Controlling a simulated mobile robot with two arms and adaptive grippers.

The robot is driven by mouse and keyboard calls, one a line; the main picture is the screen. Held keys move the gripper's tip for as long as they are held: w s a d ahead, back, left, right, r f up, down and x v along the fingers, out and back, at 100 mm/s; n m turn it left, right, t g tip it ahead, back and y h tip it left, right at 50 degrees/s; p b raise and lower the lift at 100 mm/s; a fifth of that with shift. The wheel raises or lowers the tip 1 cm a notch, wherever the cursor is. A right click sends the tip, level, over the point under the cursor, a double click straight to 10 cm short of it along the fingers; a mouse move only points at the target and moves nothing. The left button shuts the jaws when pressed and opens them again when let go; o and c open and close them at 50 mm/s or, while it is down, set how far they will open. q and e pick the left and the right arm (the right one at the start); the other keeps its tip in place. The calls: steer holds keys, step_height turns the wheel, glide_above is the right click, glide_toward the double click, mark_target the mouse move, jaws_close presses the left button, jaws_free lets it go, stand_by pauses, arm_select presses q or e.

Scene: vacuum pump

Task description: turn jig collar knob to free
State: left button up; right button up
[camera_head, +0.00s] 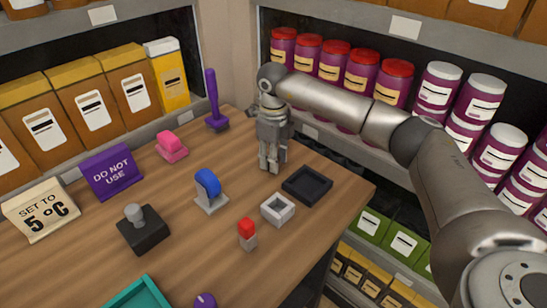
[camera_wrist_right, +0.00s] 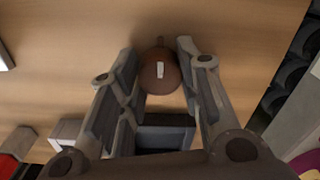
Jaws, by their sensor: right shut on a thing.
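A brown round knob (camera_wrist_right: 160,77) with a small white mark and a short stub at its far side shows in the right wrist view, between the fingers of my right gripper (camera_wrist_right: 159,58). I take it to be the jig collar knob. The fingers are shut on its sides. In the head view my right gripper (camera_head: 271,167) points down at the right back part of the wooden table (camera_head: 180,266), and its fingers hide the knob there. I cannot tell the knob's turn angle from the head view. My left gripper is not in view.
A black square tray (camera_head: 307,185) lies just in front and right of the gripper, with a white open box (camera_head: 278,209) nearer. A blue-topped holder (camera_head: 209,189), a dark block with a grey knob (camera_head: 143,228) and a purple lever (camera_head: 215,101) stand left. Shelves surround the table.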

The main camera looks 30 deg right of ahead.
steer(key=shift+r, duration=0.1)
steer(key=o, duration=1)
steer(key=shift+r, duration=0.2)
step_height(320, 180, up, 12)
steer(key=shift+f, duration=0.25)
